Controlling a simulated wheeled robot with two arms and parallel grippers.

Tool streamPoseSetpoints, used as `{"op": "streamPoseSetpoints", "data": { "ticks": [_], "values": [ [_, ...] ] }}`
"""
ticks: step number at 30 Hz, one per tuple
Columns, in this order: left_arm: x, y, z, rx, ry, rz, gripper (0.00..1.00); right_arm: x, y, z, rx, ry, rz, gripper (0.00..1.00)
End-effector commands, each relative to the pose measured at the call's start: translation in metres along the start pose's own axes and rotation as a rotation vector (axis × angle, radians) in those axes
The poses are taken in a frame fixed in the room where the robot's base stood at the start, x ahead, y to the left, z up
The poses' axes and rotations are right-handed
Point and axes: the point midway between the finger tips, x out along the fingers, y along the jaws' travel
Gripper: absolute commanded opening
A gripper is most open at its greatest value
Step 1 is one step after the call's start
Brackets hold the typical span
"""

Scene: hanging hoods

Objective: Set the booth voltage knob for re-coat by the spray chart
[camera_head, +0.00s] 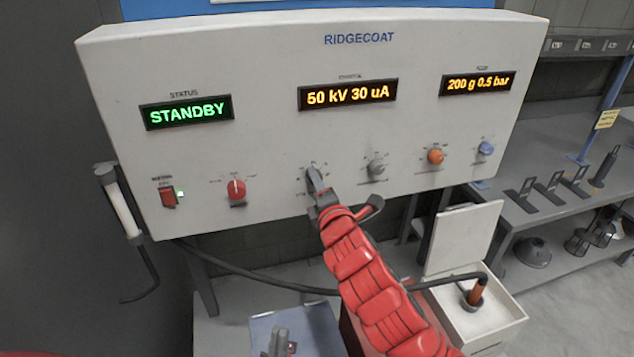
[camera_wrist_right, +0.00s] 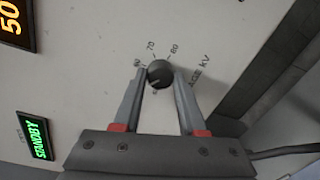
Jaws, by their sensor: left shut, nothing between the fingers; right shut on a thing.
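The grey control panel (camera_head: 270,130), marked RIDGECOAT, has three displays; the middle one (camera_head: 348,95) reads 50 kV 30 uA. My right gripper (camera_head: 316,185) is shut on the voltage knob, which it mostly covers in the head view. In the right wrist view the dark round voltage knob (camera_wrist_right: 159,74) sits between the fingertips (camera_wrist_right: 158,82), with scale marks 70 and 80 and part of a label ending in "kV" beside it. My left gripper (camera_head: 279,342) is shut and empty at the bottom of the head view. I see no readable spray chart.
A red knob (camera_head: 236,189), a grey knob (camera_head: 377,168), an orange knob (camera_head: 436,156) and a blue knob (camera_head: 486,148) line the panel. The status display (camera_head: 188,112) reads STANDBY. A white open box (camera_head: 486,325) stands below right, beside a grey bench (camera_head: 535,217) with several parts.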

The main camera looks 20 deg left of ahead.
Motion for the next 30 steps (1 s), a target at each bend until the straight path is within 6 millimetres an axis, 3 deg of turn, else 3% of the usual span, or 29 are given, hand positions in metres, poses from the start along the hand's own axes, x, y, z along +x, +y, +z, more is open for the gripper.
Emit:
{"op": "streamPoseSetpoints", "data": {
  "ticks": [4, 5, 9, 20, 30],
  "values": [
    [0.000, 0.000, 0.000, 0.000, 0.000, 0.000, 0.00, 0.000, -0.001, -0.001, 0.002, 0.001, -0.003, 0.00],
    [0.000, 0.000, 0.000, 0.000, 0.000, 0.000, 0.00, 0.000, -0.001, -0.001, 0.002, 0.001, -0.003, 0.46],
    [0.000, 0.000, 0.000, 0.000, 0.000, 0.000, 0.00, 0.000, -0.001, -0.001, 0.002, 0.001, -0.002, 0.71],
    [-0.001, 0.000, 0.000, 0.000, 0.000, 0.000, 0.00, -0.002, -0.001, 0.000, 0.001, 0.000, 0.000, 0.71],
    [-0.016, 0.001, 0.003, 0.000, 0.000, 0.000, 0.00, -0.040, -0.001, 0.000, -0.001, 0.001, 0.005, 0.71]
  ]
}}
